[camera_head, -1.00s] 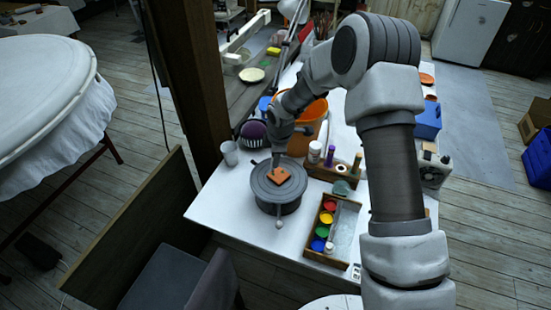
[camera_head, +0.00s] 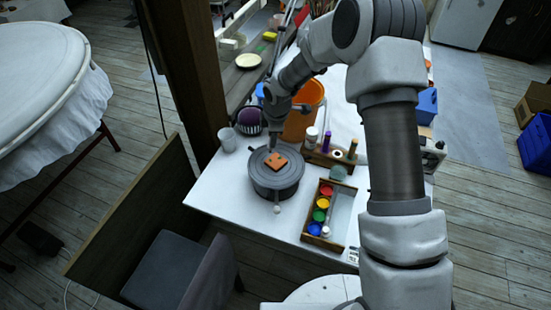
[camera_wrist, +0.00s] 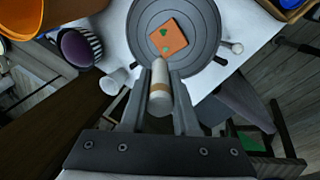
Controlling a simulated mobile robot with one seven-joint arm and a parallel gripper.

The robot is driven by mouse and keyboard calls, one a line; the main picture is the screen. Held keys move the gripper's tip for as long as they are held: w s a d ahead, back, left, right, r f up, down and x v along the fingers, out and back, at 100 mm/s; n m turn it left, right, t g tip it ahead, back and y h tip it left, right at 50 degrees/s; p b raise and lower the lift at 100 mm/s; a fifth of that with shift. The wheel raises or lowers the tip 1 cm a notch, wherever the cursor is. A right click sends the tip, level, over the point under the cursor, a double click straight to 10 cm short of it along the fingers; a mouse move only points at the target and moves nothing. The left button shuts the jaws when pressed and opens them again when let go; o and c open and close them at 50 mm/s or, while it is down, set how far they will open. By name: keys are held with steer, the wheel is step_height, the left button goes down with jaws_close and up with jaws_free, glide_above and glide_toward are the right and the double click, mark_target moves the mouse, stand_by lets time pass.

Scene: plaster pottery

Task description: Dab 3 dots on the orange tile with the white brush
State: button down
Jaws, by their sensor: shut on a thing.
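The orange tile (camera_head: 277,163) lies on the round grey turntable (camera_head: 262,181) on the white table. In the wrist view the tile (camera_wrist: 174,41) shows two green dots, one near its middle and one near its lower edge. My gripper (camera_wrist: 159,84) is shut on the white brush (camera_wrist: 159,101), a thick pale handle with a tan band. The brush points toward the tile's lower edge; its bristles are hidden behind the handle. I cannot tell whether it touches. In the head view my gripper (camera_head: 276,141) is just behind the tile.
A wooden box (camera_head: 311,241) with red, yellow, green and blue paint pots stands right of the turntable. A white cup (camera_head: 228,141), a purple striped bowl (camera_head: 249,121) and an orange bucket (camera_head: 302,112) stand behind. A chair (camera_head: 195,270) is in front.

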steer(key=shift+f, duration=0.1)
steer(key=b, duration=0.3)
steer(key=shift+s+f, duration=0.15)
steer(key=shift+f, duration=0.25)
steer(key=h+b, duration=0.1)
steer(key=b, duration=0.2)
steer(key=shift+s+f, duration=0.25)
steer(key=shift+f, duration=0.05)
steer(key=s+h+b, duration=0.1)
steer(key=b, duration=0.4)
steer(key=shift+s+d+r, duration=0.15)
steer(key=shift+d, duration=0.05)
steer(key=shift+s+b+x, duration=0.25)
steer(key=shift+b+x, duration=0.7)
steer(key=shift+x, duration=0.1)
steer(key=shift+a+f+b, duration=0.1)
steer(key=shift+f+b, duration=0.2)
steer(key=shift+f, duration=0.3)
